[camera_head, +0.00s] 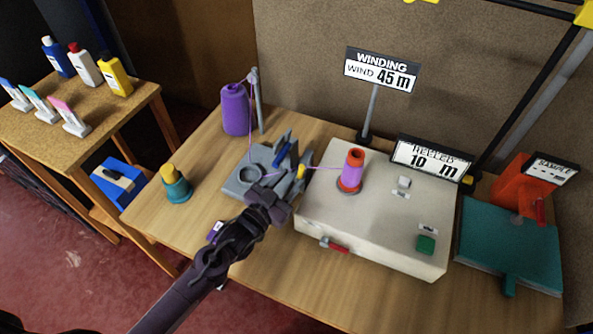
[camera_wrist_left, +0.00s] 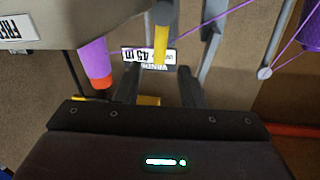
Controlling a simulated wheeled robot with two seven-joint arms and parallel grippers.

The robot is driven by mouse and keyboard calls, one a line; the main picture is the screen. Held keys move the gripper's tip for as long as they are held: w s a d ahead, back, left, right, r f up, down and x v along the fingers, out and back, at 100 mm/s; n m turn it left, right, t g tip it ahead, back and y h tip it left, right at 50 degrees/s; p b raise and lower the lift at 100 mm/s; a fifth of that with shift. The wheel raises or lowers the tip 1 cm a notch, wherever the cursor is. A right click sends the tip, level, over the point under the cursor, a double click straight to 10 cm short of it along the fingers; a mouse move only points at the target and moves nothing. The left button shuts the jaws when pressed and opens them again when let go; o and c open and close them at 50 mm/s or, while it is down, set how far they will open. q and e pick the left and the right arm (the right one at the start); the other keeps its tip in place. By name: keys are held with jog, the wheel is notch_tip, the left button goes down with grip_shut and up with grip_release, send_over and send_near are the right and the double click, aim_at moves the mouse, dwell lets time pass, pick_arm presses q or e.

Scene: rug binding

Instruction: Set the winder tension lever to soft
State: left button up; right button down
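The winder is a beige box (camera_head: 390,225) with a pink-purple spool (camera_head: 353,170) on top and a red lever (camera_head: 335,246) at its front edge. Beside it stands a grey tension unit (camera_head: 245,176) with a blue bar (camera_head: 284,154) and a yellow-tipped lever (camera_head: 301,171). No soft marking is readable. My left gripper (camera_head: 280,190) is over the unit's near right side, close to the yellow tip. In the wrist view its fingers (camera_wrist_left: 160,68) stand apart, with the yellow lever (camera_wrist_left: 161,45) in line with the gap; contact cannot be told. My right gripper is out of view.
A purple thread cone (camera_head: 236,110) stands behind the unit, its thread running to the spool. A teal pot (camera_head: 176,186) is at left. A winding sign (camera_head: 381,72), a reeled sign (camera_head: 430,159) and a teal plate (camera_head: 510,245) lie behind and right. The front table strip is mostly clear.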

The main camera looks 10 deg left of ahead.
aim_at(300, 170)
pick_arm(q)
jog(key=x, duration=0.2)
jog(key=shift+w+d, duration=0.2)
jog(key=shift+w, duration=0.1)
jog(key=shift+w+d, duration=0.15)
jog(key=shift+w, duration=0.15)
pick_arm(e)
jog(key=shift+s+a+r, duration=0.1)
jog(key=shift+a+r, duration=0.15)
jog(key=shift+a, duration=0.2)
pick_arm(q)
jog(key=shift+c, duration=0.4)
jog(key=c, duration=0.7)
grip_shut()
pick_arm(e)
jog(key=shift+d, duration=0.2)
